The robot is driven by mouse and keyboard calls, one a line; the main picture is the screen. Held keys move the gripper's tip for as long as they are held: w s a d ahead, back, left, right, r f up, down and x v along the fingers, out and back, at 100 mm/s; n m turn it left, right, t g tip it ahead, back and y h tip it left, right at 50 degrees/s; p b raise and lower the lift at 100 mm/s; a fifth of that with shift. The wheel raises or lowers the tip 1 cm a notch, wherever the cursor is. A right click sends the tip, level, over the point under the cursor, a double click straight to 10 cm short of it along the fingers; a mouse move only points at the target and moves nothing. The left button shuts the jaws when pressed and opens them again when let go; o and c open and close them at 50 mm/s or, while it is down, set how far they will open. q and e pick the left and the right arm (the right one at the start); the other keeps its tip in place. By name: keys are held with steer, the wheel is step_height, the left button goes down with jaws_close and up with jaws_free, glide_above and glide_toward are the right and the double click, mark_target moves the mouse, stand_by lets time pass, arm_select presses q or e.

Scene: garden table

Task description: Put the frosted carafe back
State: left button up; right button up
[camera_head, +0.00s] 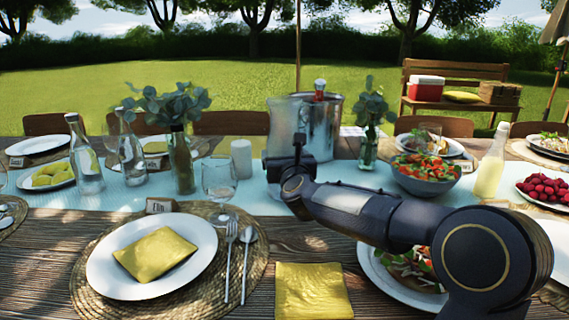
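The frosted carafe (284,122) is a pale grey, translucent vessel near the table's middle, overlapping the left side of the metal bucket (327,130) in the head view. My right arm comes in from the right, and its dark gripper (296,152) is at the carafe's lower right part. The gripper covers the carafe's lower part and base. I cannot tell whether the fingers are closed on it, or whether the carafe stands on the table or is lifted. My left gripper is not in view.
A white candle (241,160), a wine glass (219,180) and a eucalyptus vase (181,160) stand left of the carafe. Clear bottles (86,165) are farther left. A salad bowl (425,180) and a pale yellow bottle (489,170) are right. Place settings fill the front.

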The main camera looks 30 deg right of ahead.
stand_by(0.3)
steer(key=shift+f, duration=0.1)
steer(key=o, duration=1.6)
steer(key=shift+f, duration=0.1)
steer(key=shift+r, duration=0.2)
steer(key=v, duration=1.2)
steer(key=shift+p, duration=0.35)
